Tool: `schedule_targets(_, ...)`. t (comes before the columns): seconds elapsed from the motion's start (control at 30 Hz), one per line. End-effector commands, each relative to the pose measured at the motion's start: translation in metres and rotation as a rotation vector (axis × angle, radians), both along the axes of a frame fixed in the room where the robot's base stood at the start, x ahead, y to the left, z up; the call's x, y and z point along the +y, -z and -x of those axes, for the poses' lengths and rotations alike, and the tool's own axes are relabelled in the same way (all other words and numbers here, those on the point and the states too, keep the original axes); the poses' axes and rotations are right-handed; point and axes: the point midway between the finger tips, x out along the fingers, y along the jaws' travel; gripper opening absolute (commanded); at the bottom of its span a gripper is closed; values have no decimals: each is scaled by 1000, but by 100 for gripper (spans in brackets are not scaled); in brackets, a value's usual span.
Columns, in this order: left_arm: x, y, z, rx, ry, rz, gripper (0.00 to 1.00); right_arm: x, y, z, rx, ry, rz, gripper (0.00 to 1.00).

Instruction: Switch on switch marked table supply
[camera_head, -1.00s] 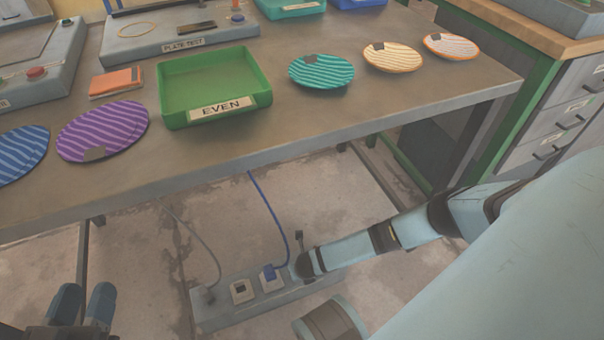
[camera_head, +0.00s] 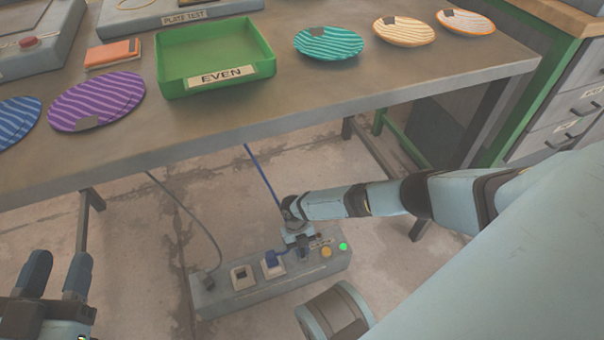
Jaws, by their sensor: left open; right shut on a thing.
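A grey power strip (camera_head: 235,300) lies on the floor under the table. A small label (camera_head: 320,243) is too small to read. My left gripper (camera_head: 58,268) is open and empty at the lower left.
The table (camera_head: 330,108) overhangs behind the strip. It carries a green tray (camera_head: 175,95) marked EVEN, several striped plates and an orange box (camera_head: 112,53). A blue cable (camera_head: 260,172) and a grey cable (camera_head: 190,212) run to the strip. Floor left of it is clear.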

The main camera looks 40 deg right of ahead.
Motion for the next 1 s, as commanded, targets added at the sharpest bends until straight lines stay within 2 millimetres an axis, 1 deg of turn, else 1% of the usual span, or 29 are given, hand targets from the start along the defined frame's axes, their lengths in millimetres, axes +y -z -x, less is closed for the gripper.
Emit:
schedule_targets(0.3, 0, 2, 1, 6, 0, -2, 43, 0, 2, -3, 76, 1, -18, 0)
schedule_targets(0.73, -2, 2, 0, 10, -4, 10, 43, -1, 2, -3, 82, 0, -18, 0)
schedule_targets(0.77, -2, 2, 0, 10, -4, 10, 43, -1, 2, -3, 82, 0, -18, 24)
schedule_targets(0.8, -2, 2, 0, 10, -4, 10, 43, -1, 2, -3, 82, 0, -18, 33)
schedule_targets(0.83, -2, 2, 0, 10, -4, 10, 43, -1, 2, -3, 82, 0, -18, 40)
schedule_targets(0.87, -2, 2, 0, 11, -4, 9, 43, -1, 2, -3, 82, 0, -18, 43)
schedule_targets(1.0, -1, 2, 0, 10, -4, 8, 43, -1, 2, -3, 82, 0, -17, 43)
